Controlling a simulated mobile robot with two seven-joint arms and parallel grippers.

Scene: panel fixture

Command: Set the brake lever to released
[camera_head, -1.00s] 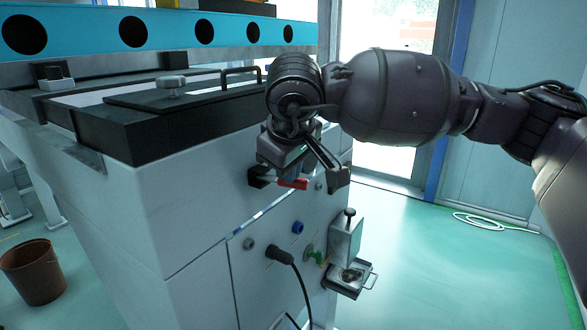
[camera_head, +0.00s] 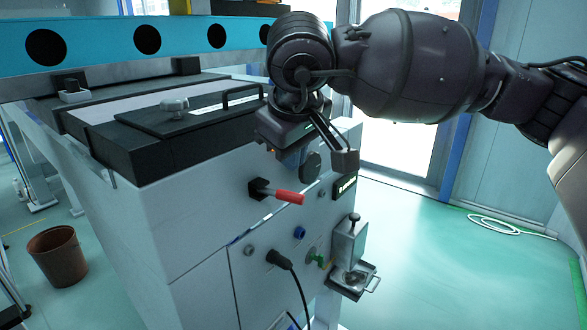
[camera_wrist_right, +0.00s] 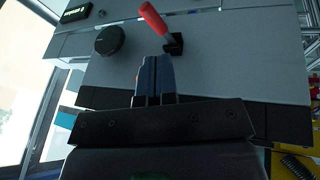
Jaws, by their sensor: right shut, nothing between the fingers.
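The brake lever has a red handle (camera_head: 290,197) on a black base (camera_head: 257,189), on the pale front panel. In the head view the handle points to the right and slightly down. In the right wrist view the red handle (camera_wrist_right: 154,20) rises up and left from its black mount (camera_wrist_right: 173,43). My right gripper (camera_head: 289,159) is shut and empty, just above the lever and apart from it. Its closed fingers (camera_wrist_right: 155,72) show in the right wrist view, short of the lever mount. My left gripper is not in view.
A dark round knob (camera_wrist_right: 110,40) and a small lit display (camera_head: 345,186) are close to the lever. Below are a blue button (camera_head: 300,233), a green connector (camera_head: 319,260), a black plug with cable (camera_head: 279,259) and a jutting metal bracket (camera_head: 348,250). A brown bucket (camera_head: 58,258) stands on the floor.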

